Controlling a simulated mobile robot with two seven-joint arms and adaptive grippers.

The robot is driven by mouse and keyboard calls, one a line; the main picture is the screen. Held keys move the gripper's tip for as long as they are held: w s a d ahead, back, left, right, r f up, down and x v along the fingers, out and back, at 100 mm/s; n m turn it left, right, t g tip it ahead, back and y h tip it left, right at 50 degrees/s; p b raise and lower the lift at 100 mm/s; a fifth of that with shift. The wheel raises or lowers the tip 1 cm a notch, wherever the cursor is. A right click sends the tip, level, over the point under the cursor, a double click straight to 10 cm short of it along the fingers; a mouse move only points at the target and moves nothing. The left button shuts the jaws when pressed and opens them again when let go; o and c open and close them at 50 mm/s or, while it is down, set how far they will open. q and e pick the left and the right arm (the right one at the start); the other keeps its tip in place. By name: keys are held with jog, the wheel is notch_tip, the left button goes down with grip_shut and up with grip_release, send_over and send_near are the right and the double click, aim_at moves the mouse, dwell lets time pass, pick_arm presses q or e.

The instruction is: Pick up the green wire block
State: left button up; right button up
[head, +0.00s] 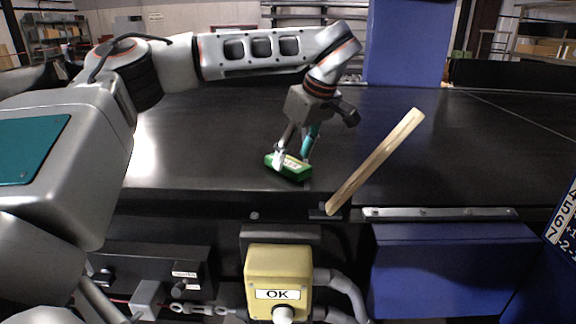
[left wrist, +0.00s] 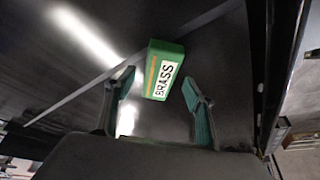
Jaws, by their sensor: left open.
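The green block (head: 290,168) lies on the dark conveyor surface near its front edge. In the left wrist view the green block (left wrist: 163,70) shows a white label reading "BRASS". My left gripper (head: 293,160) is over the block, pointing down, with its fingers apart. In the left wrist view the open left gripper (left wrist: 158,82) has one finger on each side, and the block lies between and just beyond the fingertips. I cannot tell whether a finger touches it. My right gripper is not in view.
A wooden bar (head: 376,162) leans up at the conveyor's front edge, right of the block. A yellow box marked OK (head: 279,268) and a blue cabinet (head: 450,270) stand below the edge. The dark conveyor (head: 470,150) is clear to the right.

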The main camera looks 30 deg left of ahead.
pick_arm(q)
jog(key=shift+x, duration=1.05)
jog(key=c, duration=1.4)
jog(key=shift+o, duration=0.2)
